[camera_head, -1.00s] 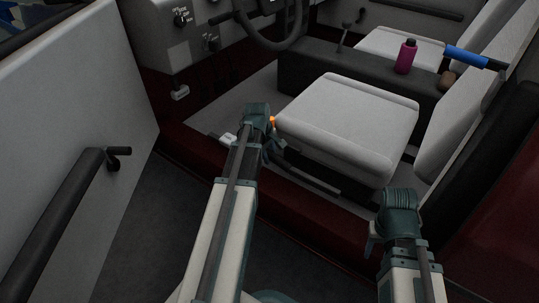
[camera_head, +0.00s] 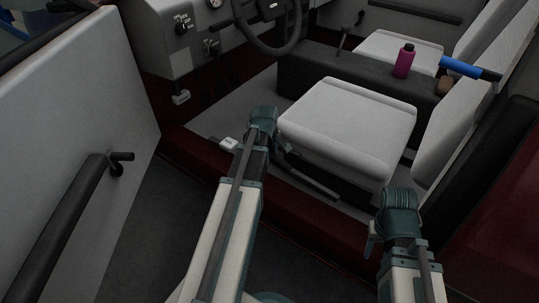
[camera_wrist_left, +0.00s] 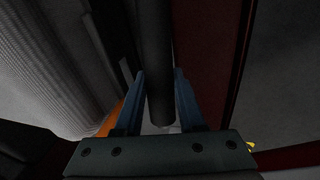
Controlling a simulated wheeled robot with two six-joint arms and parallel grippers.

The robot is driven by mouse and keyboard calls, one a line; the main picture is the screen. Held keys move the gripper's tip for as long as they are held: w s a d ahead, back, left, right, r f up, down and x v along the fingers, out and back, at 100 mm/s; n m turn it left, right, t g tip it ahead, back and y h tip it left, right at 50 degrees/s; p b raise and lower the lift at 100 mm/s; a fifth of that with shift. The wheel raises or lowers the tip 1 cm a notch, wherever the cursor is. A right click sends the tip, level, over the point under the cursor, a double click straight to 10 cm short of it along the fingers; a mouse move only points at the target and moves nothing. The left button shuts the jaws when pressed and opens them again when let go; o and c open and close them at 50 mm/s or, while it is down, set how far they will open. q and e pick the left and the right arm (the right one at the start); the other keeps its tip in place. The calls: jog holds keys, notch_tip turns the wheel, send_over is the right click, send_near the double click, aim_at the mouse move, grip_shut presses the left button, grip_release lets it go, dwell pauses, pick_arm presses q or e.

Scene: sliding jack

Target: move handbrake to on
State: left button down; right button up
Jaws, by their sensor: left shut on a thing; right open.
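The handbrake (camera_head: 312,181) is a dark slim lever low beside the near side of the front seat, slanting down to the right. In the left wrist view the dark round bar (camera_wrist_left: 156,45) runs between the two blue fingers of my left gripper (camera_wrist_left: 159,76), which is shut on it. In the head view this gripper is mostly hidden behind my left wrist, at the lever's left end. My right gripper (camera_head: 371,238) is open and empty near the door sill, right of the lever; only part of it shows.
The light grey seat (camera_head: 348,122) stands just behind the lever, and the dark red sill (camera_head: 285,213) runs in front. The open door (camera_head: 70,110) with its handle (camera_head: 75,215) is at left. A steering wheel (camera_head: 268,45) and magenta bottle (camera_head: 404,61) are farther back.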

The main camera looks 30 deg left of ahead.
pick_arm(q)
jog(key=d+r+y+p, duration=0.1)
jog(key=r, duration=0.1)
jog(key=d+r+y+p, duration=0.1)
jog(key=r+p, duration=0.2)
jog(key=r, duration=0.2)
jog(key=shift+s+d+y, duration=0.2)
jog(key=shift+d+y, duration=0.2)
jog(key=shift+d+r+y+p, duration=0.35)
jog(key=shift+r+y+p, duration=0.1)
jog(key=shift+r, duration=0.15)
jog(key=c, duration=0.5)
grip_release()
jog(key=p+v, duration=1.2)
jog(key=v, duration=0.1)
jog(key=shift+s+r, duration=0.25)
jog(key=shift+d, duration=0.15)
